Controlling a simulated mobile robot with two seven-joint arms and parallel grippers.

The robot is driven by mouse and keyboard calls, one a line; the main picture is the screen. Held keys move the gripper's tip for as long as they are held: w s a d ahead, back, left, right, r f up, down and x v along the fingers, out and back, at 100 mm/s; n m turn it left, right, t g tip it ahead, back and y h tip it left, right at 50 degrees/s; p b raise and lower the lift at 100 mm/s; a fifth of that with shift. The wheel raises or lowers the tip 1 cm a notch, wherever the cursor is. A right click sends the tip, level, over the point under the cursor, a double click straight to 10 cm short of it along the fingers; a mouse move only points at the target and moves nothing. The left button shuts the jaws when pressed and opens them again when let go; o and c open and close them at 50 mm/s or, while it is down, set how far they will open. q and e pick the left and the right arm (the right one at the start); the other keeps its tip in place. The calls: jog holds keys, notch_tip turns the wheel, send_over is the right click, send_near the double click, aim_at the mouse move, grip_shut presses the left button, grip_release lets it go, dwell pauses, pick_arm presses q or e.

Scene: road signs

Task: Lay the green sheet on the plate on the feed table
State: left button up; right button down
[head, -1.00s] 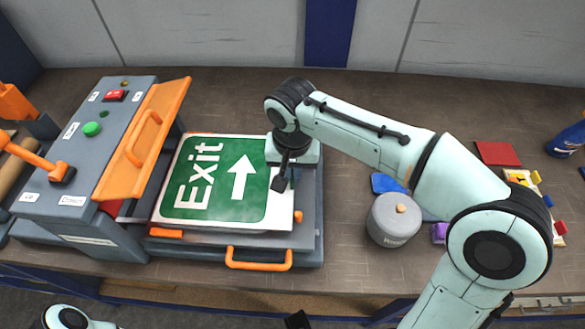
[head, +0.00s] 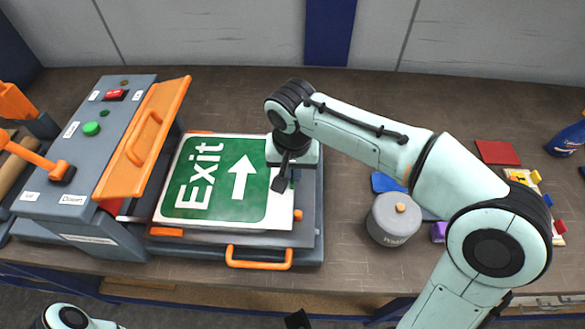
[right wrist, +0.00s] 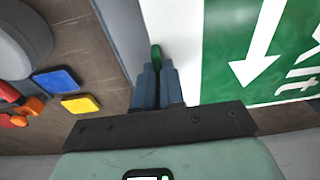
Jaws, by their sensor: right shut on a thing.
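The green sheet (head: 215,180), with a white Exit and arrow, lies flat or nearly flat over the plate on the feed table (head: 308,215). A bare white margin (head: 280,211) shows along its right side; I cannot tell if it belongs to the sheet or the plate. My right gripper (head: 284,180) is over the right edge. In the right wrist view its fingers (right wrist: 156,80) are shut on a small green piece (right wrist: 155,54), apparently the sheet's tab. The sheet's printed face (right wrist: 255,50) lies beside them.
A grey press with an open orange guard (head: 143,140) stands close at the sheet's left. Orange handle (head: 258,257) is at the table's front. A grey round canister (head: 394,218) and blue piece (head: 386,182) are to the right. A red piece (head: 497,152) lies further right.

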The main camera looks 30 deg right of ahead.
jog(key=c, duration=0.5)
grip_release()
pick_arm(q)
jog(key=shift+r, duration=0.15)
pick_arm(e)
jog(key=shift+r, duration=0.15)
notch_tip(320, 180, up, 4)
jog(key=p, duration=0.3)
jog(key=shift+p, duration=0.3)
jog(key=shift+r+p, duration=1.1)
jog(key=shift+r, duration=0.3)
pick_arm(q)
notch_tip(320, 180, up, 6)
jog(key=w, duration=0.2)
jog(key=shift+w, duration=0.15)
pick_arm(e)
jog(key=shift+f, duration=0.1)
